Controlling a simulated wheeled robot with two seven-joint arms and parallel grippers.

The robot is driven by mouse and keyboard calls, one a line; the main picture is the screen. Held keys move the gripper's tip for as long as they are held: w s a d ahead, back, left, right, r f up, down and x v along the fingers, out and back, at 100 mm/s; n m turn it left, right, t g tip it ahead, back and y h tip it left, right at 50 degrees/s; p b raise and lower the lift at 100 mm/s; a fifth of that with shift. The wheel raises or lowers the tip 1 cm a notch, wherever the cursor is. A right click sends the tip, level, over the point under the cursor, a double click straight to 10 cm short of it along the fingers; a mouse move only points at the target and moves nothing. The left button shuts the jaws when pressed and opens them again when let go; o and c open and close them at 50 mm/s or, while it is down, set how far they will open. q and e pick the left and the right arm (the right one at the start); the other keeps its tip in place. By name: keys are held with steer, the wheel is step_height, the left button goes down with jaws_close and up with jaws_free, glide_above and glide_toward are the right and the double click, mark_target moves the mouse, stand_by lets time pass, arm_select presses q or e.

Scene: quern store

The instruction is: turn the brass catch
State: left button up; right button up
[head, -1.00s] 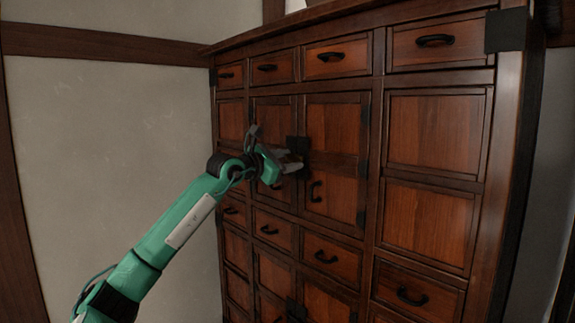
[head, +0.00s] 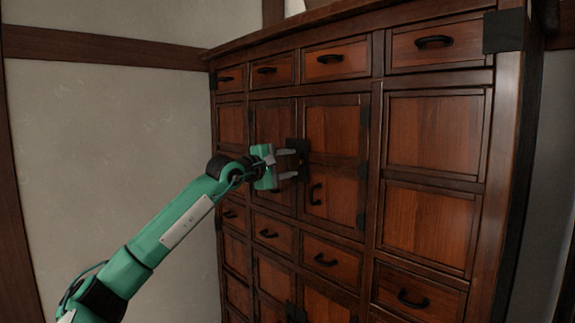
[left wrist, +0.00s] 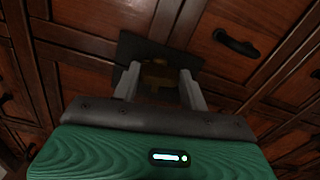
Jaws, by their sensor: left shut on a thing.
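The brass catch (left wrist: 155,78) is a small dull yellow piece on a dark square plate (left wrist: 127,46), which spans the meeting edges of two cabinet doors. In the head view the plate (head: 302,147) shows beside the fingertips, and the catch is too small and shaded to make out well. My left gripper (head: 291,164) is at the plate, with its fingers one above the other. In the left wrist view its two grey fingers (left wrist: 159,76) stand on either side of the catch and are shut on it. My right gripper is not in view.
The tall wooden cabinet (head: 433,131) has several drawers and doors with black pull handles. A black door handle (head: 315,193) sits just below the plate, at the lower right of my gripper. The plain wall (head: 110,130) is to the left.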

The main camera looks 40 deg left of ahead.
arm_select(q)
steer(key=shift+m, duration=0.9)
steer(key=o, duration=1)
steer(key=shift+s+a+b, duration=0.2)
steer(key=shift+s+b, duration=1.4)
steer(key=shift+s, duration=0.7)
steer(key=shift+s+a+b, duration=0.2)
steer(key=shift+s+b, duration=1.4)
steer(key=shift+s, duration=0.7)
steer(key=shift+s+a+b, duration=0.2)
steer(key=shift+s+b, duration=1.4)
steer(key=shift+s, duration=0.7)
